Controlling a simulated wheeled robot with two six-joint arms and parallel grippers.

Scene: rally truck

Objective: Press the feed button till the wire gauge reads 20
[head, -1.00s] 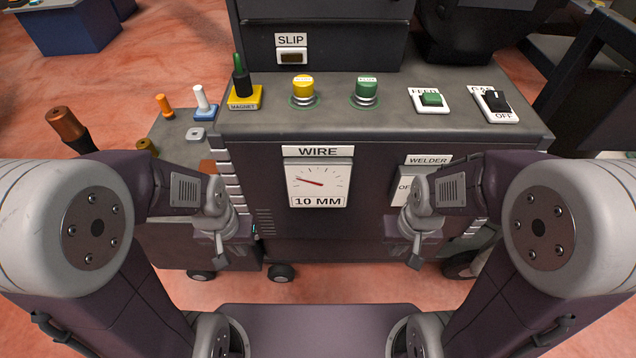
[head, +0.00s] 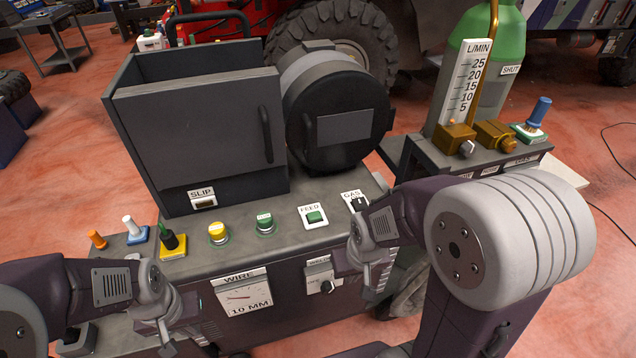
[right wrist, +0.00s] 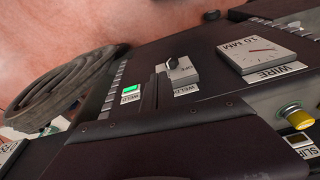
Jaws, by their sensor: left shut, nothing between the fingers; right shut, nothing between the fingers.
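The green feed button (head: 315,217) sits on a white plate labelled FEED on the welder cart's top, between the green round button and the gas switch. The wire gauge (head: 245,296) is on the cart's front face and reads 10 MM; it also shows in the right wrist view (right wrist: 262,52). My right gripper (head: 367,288) is shut and empty, in front of the cart's front face, right of the welder switch and below the feed button. My left gripper (head: 166,346) is shut and empty, low at the front left of the cart. Neither gripper touches the feed button.
A yellow button (head: 218,232), a green round button (head: 265,223) and the gas switch (head: 357,203) flank the feed button. The welder switch (head: 325,287) is on the front face. A dark box (head: 200,140) and a drum (head: 338,125) stand behind. A green cylinder (head: 490,60) stands right.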

